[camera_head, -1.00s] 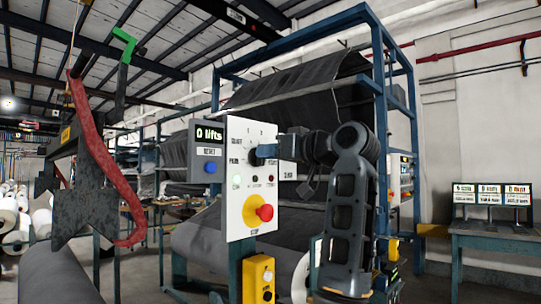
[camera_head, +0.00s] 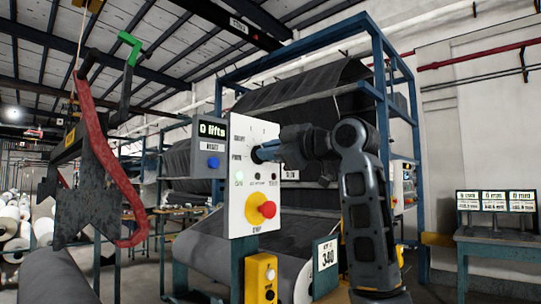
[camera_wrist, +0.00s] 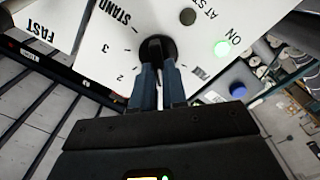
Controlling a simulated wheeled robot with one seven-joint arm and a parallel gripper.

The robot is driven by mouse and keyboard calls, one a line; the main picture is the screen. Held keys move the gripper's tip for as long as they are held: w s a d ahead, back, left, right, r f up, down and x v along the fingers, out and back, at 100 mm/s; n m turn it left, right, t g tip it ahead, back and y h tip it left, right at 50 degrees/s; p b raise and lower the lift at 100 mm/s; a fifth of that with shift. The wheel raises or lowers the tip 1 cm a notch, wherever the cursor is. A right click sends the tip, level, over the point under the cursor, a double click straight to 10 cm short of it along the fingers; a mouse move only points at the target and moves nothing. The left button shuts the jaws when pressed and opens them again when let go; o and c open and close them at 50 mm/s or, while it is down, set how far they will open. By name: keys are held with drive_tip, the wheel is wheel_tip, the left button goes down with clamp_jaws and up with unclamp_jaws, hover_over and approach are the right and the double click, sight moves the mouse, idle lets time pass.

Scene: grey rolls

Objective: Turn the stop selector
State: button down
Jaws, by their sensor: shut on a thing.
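The selector knob (camera_wrist: 152,45) is black and round, on a white panel (camera_head: 241,190) with printed words and numbers around it. My gripper (camera_wrist: 160,68) is shut on the knob, its two dark fingers against it from below in the wrist view.
A red stop button (camera_head: 267,209) on yellow sits below the knob. A counter box (camera_head: 210,148) reads 0 lifts.

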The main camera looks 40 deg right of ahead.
drive_tip(key=shift+a+n+b, duration=0.1)
drive_tip(key=shift+n+b, duration=0.3)
drive_tip(key=shift+n, duration=0.8)
drive_tip(key=c, duration=1.2)
unclamp_jaws()
drive_tip(key=shift+f, duration=0.1)
drive_tip(key=shift+o, duration=0.2)
drive_tip(key=s+b, duration=0.1)
drive_tip(key=s, duration=0.6)
drive_tip(key=shift+s, duration=0.35)
